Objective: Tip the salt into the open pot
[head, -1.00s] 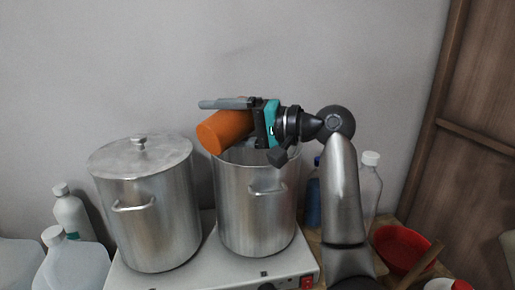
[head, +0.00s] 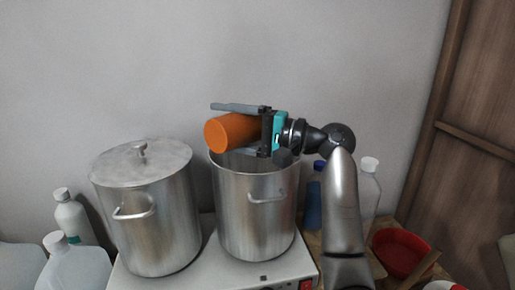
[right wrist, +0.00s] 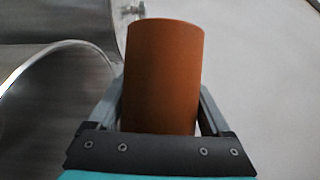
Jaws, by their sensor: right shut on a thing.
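My right gripper (head: 232,129) is shut on an orange cylindrical container (head: 229,132), one finger above and one below it in the head view. The container lies on its side, close to level, above the left part of the open pot (head: 252,215). Its end faces left; I cannot tell whether that end is open. The right wrist view also shows the orange container (right wrist: 163,80) between the fingers. No salt is visible, and the pot's floor is hidden. My left gripper is not in view.
A lidded metal pot (head: 155,225) stands left of the open pot on a white hotplate (head: 225,273). A blue bottle (head: 313,205), a clear bottle (head: 370,190) and a red bowl (head: 400,250) are at the right.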

